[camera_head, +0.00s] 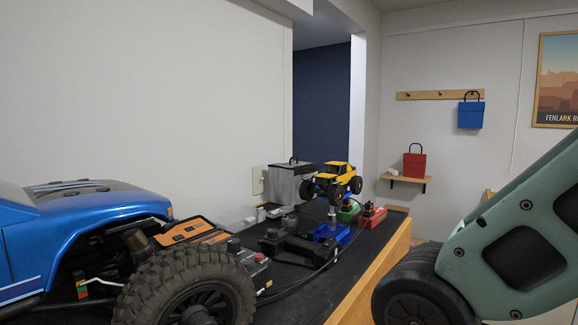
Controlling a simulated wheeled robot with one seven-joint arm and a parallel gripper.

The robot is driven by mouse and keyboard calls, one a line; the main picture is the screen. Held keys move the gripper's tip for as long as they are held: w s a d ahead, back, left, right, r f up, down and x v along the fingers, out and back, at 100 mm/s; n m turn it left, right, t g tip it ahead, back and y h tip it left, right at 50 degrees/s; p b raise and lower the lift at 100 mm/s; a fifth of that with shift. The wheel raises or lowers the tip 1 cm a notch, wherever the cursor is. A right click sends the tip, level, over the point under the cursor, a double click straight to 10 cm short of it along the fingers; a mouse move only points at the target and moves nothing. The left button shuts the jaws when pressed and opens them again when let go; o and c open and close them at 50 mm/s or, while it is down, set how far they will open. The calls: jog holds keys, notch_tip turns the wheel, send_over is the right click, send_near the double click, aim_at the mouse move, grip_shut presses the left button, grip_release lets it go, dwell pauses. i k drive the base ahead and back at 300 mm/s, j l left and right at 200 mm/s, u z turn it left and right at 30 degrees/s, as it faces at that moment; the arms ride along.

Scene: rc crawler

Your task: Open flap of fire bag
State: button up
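No bag in view is plainly labelled as the fire bag. A silver-grey box-shaped bag (287,184) with a dark top and small black handle stands at the far end of the bench by the wall; its top looks closed. A red bag (414,166) with a black handle stands on a small wall shelf. A blue bag (470,114) hangs from a peg rail. Both of these look closed too. My arm crosses the right edge of the picture, and my gripper is out of view.
A large blue crawler (84,225) fills the near left of the black-topped bench (322,291). A small yellow truck (334,173) sits on a stand with a blue base (331,233). Several tools and a black cable clutter the middle. The bench's right strip is clear.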

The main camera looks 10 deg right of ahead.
aim_at(295, 164)
jog(key=u, duration=0.2)
jog(key=i+l+u, duration=0.15)
jog(key=l+u, duration=0.5)
jog(key=u, duration=0.15)
jog(key=l+u, duration=0.5)
jog(key=l, duration=1.8)
